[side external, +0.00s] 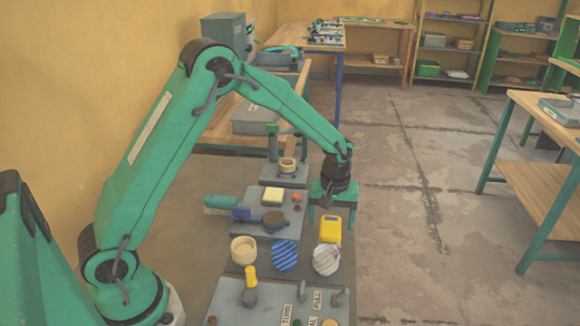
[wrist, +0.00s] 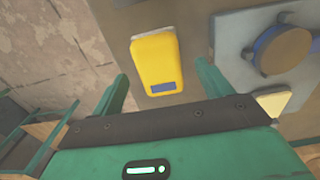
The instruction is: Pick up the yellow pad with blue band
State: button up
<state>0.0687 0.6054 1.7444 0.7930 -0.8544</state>
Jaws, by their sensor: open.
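The yellow pad with a blue band (side external: 330,230) lies on the dark mat below my gripper (side external: 332,212). In the wrist view, the pad (wrist: 154,55) shows a yellow face, a small dark blue band near its lower end and a pale far end. My gripper is open, its two green fingers pointing down. In the wrist view, the pad appears between the fingertips of my gripper (wrist: 162,74), with nothing held. I cannot tell the exact height of the fingertips above it.
A grey fixture (side external: 255,222) with a pale yellow block (side external: 273,196) and a blue-handled round tool stands left of the pad. Bare floor is to the right.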

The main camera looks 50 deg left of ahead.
jog(key=shift+f, duration=1.4)
jog(key=c, duration=1.1)
